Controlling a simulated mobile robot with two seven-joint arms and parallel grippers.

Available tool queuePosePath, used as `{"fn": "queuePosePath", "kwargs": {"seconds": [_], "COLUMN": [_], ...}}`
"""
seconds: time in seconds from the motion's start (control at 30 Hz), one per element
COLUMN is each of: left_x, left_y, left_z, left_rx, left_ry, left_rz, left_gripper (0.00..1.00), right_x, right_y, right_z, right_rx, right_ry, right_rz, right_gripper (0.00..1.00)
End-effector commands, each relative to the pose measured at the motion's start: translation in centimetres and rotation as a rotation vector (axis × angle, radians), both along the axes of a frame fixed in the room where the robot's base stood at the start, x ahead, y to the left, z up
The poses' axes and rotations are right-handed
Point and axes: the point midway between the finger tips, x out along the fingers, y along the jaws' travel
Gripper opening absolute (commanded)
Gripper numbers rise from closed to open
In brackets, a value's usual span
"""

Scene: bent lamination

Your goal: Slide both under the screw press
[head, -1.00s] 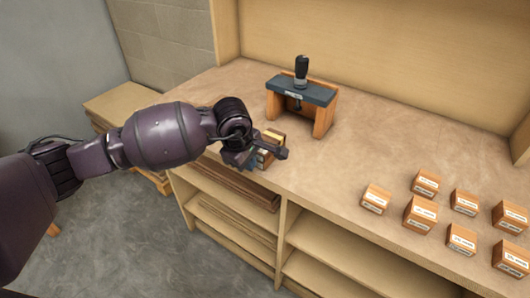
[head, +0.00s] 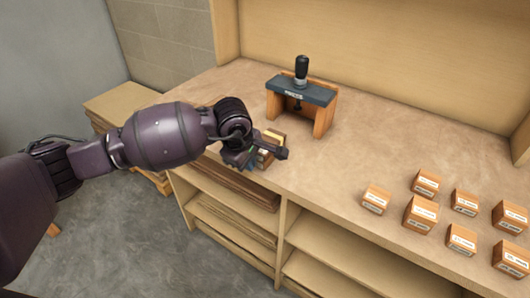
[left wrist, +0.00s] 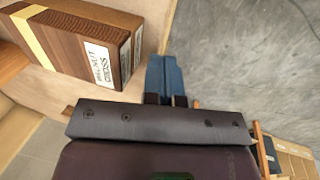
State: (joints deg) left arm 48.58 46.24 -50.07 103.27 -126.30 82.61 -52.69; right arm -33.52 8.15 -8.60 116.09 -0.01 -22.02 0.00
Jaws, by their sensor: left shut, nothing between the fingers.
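The screw press (head: 318,93) stands on the bench, with a dark top beam, a black upright handle and wooden side legs. Two wooden blocks with a pale strip (head: 273,136) stand together near the bench's front left edge, partly hidden by my left gripper. In the left wrist view the striped brown block (left wrist: 75,42) shows a white label reading "WALNUT CROSS", with another labelled block against it. My left gripper (left wrist: 165,80) is shut and empty, its blue fingers beside the blocks and apart from them. In the head view my left gripper (head: 251,163) is in front of the press. My right gripper is out of view.
Several small labelled wooden blocks (head: 421,214) stand on the right of the bench (head: 350,150). The bench between them and the press is clear. Shelves holding thin boards (head: 236,187) are below the front edge. A back panel (head: 400,50) rises behind.

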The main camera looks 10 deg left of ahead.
Motion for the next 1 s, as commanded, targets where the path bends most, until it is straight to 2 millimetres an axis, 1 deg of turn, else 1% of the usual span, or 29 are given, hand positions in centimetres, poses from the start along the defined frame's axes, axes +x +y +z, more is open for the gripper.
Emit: {"fn": "queuePosePath", "kwargs": {"seconds": [0.27, 0.5, 0.77, 1.0], "left_x": [0.1, 0.7, 1.4, 2.0], "left_y": [0.0, -0.3, -0.5, -0.7], "left_z": [0.0, -0.1, -0.1, -0.1], "left_rx": [0.0, 0.0, 0.0, 0.0], "left_ry": [0.0, 0.0, 0.0, 0.001], "left_rz": [0.0, 0.0, 0.0, 0.001], "left_gripper": [0.0, 0.0, 0.0, 0.0], "right_x": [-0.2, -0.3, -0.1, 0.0], "right_y": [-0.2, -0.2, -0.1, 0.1], "right_z": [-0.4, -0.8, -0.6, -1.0], "right_rx": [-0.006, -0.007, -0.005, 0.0], "right_ry": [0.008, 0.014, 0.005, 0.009], "right_rz": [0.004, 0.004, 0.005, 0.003], "right_gripper": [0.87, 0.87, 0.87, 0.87]}}
